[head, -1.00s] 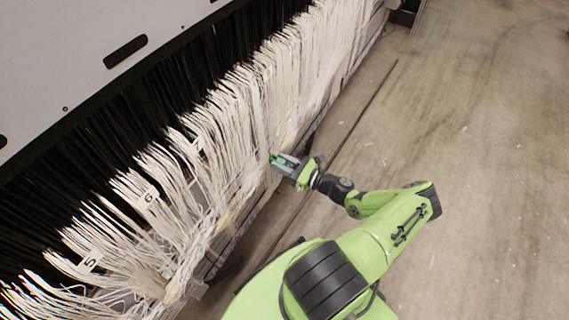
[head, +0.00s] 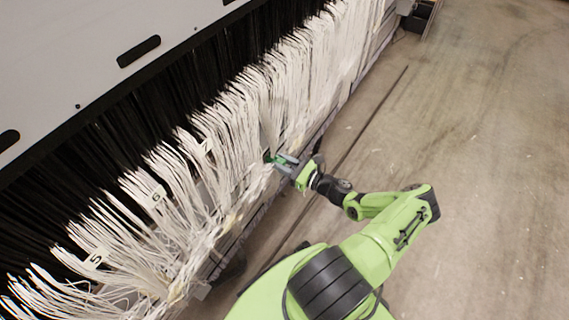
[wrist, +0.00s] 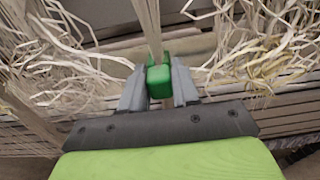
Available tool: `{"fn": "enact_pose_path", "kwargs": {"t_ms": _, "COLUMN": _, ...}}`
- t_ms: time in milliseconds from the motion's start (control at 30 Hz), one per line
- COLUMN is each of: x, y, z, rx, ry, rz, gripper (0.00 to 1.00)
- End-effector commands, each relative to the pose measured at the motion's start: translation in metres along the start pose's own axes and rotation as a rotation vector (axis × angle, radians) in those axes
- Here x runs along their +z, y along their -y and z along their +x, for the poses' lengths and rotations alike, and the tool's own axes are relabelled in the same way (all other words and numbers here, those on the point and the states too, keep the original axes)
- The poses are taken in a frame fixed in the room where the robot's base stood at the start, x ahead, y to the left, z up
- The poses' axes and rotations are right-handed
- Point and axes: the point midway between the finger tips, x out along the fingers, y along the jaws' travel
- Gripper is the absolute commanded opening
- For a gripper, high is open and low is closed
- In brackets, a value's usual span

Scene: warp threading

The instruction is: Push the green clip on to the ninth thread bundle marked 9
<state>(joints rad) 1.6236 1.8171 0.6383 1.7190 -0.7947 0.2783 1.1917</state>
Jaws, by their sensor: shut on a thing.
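My gripper (head: 284,162) is shut on the green clip (head: 270,158), at the thread curtain's near side in the head view. In the wrist view the green clip (wrist: 159,82) sits between the two grey fingers of my gripper (wrist: 159,88). A pale, narrow thread bundle (wrist: 148,24) runs down to the clip's far end, in line with its slot. It appears to touch the clip or enter the slot; how deep I cannot tell. No mark 9 is readable in either view.
White thread bundles (head: 180,190) hang along the dark frame, with tags 5 (head: 96,258), 6 (head: 158,196) and 7 (head: 206,149) showing. Loose frayed threads (wrist: 265,45) lie on both sides of my fingers. The floor (head: 480,150) at right is clear.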

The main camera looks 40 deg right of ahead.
Motion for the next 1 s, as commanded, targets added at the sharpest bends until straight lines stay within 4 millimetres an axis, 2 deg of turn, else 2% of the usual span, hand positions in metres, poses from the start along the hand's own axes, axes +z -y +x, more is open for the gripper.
{"fn": "enact_pose_path", "kwargs": {"t_ms": 867, "x": 0.0004, "y": 0.0000, "z": 0.0063, "rx": 0.000, "ry": 0.001, "rz": -0.001, "gripper": 0.11}}
{"fn": "enact_pose_path", "kwargs": {"t_ms": 900, "x": 0.0005, "y": 0.0000, "z": 0.0064, "rx": 0.000, "ry": 0.001, "rz": -0.001, "gripper": 0.33}}
{"fn": "enact_pose_path", "kwargs": {"t_ms": 1000, "x": 0.0005, "y": -0.0003, "z": 0.0065, "rx": 0.001, "ry": 0.001, "rz": -0.001, "gripper": 0.49}}
